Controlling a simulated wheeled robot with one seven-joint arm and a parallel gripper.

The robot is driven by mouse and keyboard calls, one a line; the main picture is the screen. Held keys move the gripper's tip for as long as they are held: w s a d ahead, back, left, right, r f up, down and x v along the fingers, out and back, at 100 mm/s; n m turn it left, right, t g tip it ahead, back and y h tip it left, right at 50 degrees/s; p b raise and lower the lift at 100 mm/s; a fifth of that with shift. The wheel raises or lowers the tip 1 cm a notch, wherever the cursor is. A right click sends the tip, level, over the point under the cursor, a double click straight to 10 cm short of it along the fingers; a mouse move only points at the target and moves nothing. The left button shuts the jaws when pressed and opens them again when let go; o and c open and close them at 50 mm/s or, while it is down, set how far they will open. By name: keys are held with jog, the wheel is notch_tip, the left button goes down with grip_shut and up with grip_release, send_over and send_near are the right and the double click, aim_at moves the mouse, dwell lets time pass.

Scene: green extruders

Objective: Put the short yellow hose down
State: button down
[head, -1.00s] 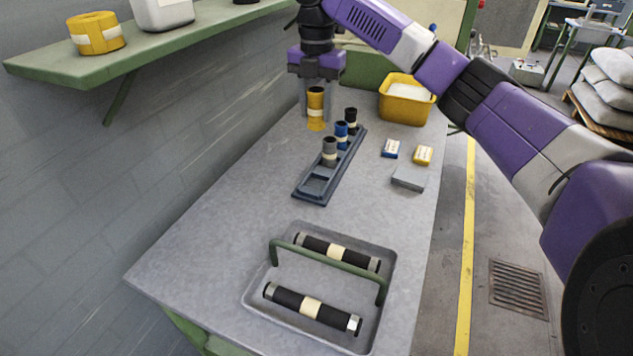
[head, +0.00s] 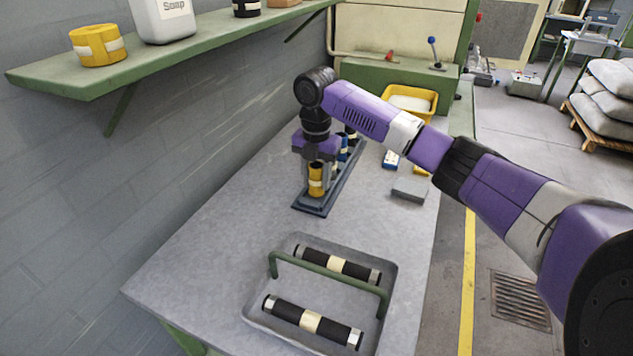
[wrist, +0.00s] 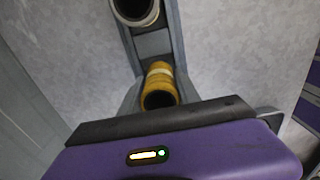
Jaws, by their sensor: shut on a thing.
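The short yellow hose (head: 316,182), with a pale band, is upright in my gripper (head: 318,166). It is at the near end of the dark blue-grey rack (head: 312,209). I cannot tell whether its bottom rests in the end compartment or hovers just above it. In the wrist view the yellow hose (wrist: 160,86) shows its open end over the rack's end. A grey hose (wrist: 136,8) stands farther along the rack, with a bare stretch between them. In the head view a blue hose (head: 343,150) stands behind, partly hidden by my gripper.
A grey tray (head: 262,325) with a green handle and two dark hoses lies in front. A yellow bin (head: 424,116) stands at the back. Small boxes and a grey block (head: 408,190) lie right of the rack. A wall shelf (head: 150,75) overhangs the left.

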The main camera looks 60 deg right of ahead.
jog(key=shift+f, duration=0.7)
jog(key=shift+f, duration=0.1)
jog(key=c, duration=0.9)
grip_release()
jog(key=shift+o, duration=0.2)
notch_tip(320, 180, up, 12)
jog(key=shift+b, duration=0.3)
